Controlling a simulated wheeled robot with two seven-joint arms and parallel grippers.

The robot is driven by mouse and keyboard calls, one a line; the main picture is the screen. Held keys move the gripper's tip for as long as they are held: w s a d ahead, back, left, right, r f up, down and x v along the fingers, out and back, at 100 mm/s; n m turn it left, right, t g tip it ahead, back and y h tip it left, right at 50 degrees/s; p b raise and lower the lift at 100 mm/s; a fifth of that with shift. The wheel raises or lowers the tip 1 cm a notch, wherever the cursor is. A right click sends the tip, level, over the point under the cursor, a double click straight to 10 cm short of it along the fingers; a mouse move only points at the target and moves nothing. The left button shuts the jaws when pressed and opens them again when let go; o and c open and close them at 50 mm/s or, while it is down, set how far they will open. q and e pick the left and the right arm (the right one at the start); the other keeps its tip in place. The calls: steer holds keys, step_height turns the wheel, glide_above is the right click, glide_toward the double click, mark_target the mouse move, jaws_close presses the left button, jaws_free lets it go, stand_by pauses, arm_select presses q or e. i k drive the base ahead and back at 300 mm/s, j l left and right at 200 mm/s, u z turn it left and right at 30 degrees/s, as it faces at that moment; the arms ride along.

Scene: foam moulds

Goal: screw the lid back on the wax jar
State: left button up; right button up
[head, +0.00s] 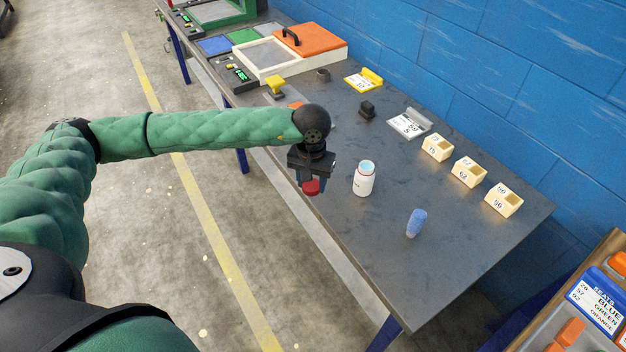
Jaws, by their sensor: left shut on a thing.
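The wax jar (363,181) is a white jar standing upright and open on the dark table, with pale blue showing inside its mouth. My left gripper (311,182) is to the left of the jar, near the table's front edge, pointing down. It is shut on the red lid (311,188), which shows below the fingers. The lid is apart from the jar. My right gripper is not in view.
Several cream numbered blocks (469,172) line the wall side. The table's right end is clear.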

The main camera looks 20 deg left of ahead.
mark_target(364, 178)
steer(key=k+j+z, duration=0.15)
steer(key=j, duration=0.25)
steer(key=k+j+z, duration=0.1)
steer(key=j, duration=0.35)
steer(key=k+j+z, duration=0.15)
steer(key=j, duration=0.2)
steer(key=k+j+z, duration=0.15)
steer(key=j, duration=0.25)
steer(key=k+j+z, duration=0.1)
steer(key=k+j, duration=0.2)
